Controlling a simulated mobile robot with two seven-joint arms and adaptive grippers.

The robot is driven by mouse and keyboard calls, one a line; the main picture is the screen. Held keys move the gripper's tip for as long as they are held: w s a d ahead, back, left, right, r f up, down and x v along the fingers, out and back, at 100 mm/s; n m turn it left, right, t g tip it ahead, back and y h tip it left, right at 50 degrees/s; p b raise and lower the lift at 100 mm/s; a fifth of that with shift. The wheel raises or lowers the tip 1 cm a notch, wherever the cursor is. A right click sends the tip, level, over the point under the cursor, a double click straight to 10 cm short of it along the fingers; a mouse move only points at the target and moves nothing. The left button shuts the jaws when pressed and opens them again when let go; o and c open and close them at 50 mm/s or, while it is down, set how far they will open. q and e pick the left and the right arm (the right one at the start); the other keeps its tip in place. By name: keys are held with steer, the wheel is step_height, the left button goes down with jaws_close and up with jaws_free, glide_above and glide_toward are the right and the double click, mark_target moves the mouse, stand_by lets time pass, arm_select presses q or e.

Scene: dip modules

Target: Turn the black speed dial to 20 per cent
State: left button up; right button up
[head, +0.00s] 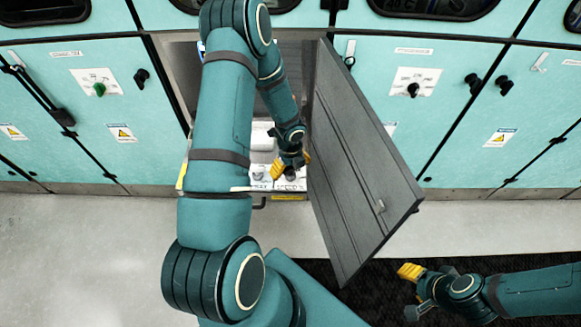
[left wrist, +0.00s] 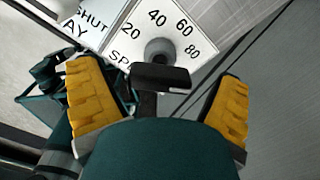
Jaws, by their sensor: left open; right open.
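The black speed dial (left wrist: 160,77) shows in the left wrist view, on a white plate (left wrist: 182,30) marked 20, 40, 60 and 80. I cannot tell which mark it points to. My left gripper (head: 290,163) is down inside the opened cabinet bay in the head view. In the left wrist view its two yellow fingers stand wide apart, one on each side of the dial, with no visible contact. In the head view the gripper and arm partly cover the white panel (head: 262,183). My right gripper (head: 412,292) is open and empty at the lower right.
A grey door (head: 355,150) stands open just right of my left gripper. Teal cabinets line the back, with a green knob (head: 99,89) at left and another black knob (head: 413,90) at right. The light floor (head: 80,250) at left is clear. A dark mat lies below the door.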

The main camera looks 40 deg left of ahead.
arm_select(q)
steer(key=c, duration=1.2)
